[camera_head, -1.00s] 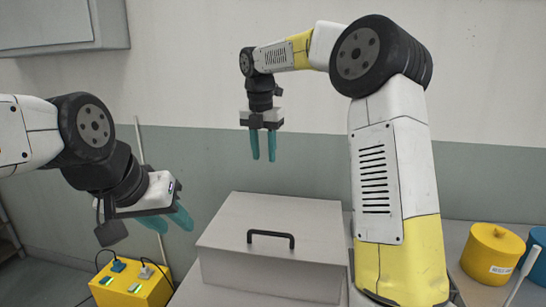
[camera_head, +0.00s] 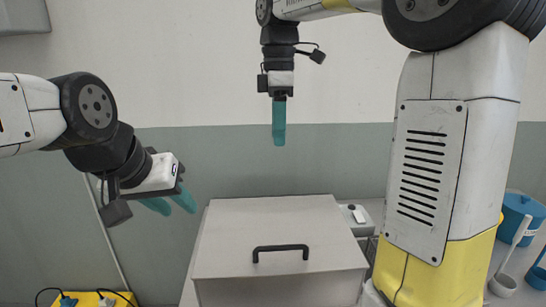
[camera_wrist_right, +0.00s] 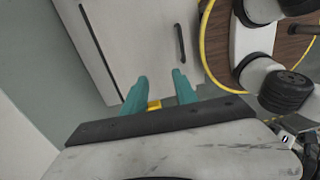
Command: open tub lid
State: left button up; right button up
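The tub (camera_head: 280,291) is a light grey box, with its flat lid (camera_head: 275,222) down on it. A black bar handle (camera_head: 280,248) is on the lid; a dark handle also shows in the right wrist view (camera_wrist_right: 180,42). My right gripper (camera_head: 279,137) hangs above the back of the lid, pointing down and clear of the handle. The head view sees it edge-on; the right wrist view shows its two teal fingers (camera_wrist_right: 163,86) apart with nothing held. My left gripper (camera_head: 170,203) is left of the tub, its teal fingers apart and empty.
A yellow box with cables (camera_head: 92,300) is at the lower left. A small light grey device (camera_head: 354,216) stands right behind the tub. A blue container (camera_head: 520,215) is at the far right. My right arm hides much of the right side.

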notch_tip(320, 180, down, 7)
jog(key=shift+s+f, duration=0.15)
jog(key=shift+s, duration=0.05)
jog(key=shift+c, duration=0.2)
grip_shut()
dwell(1.3)
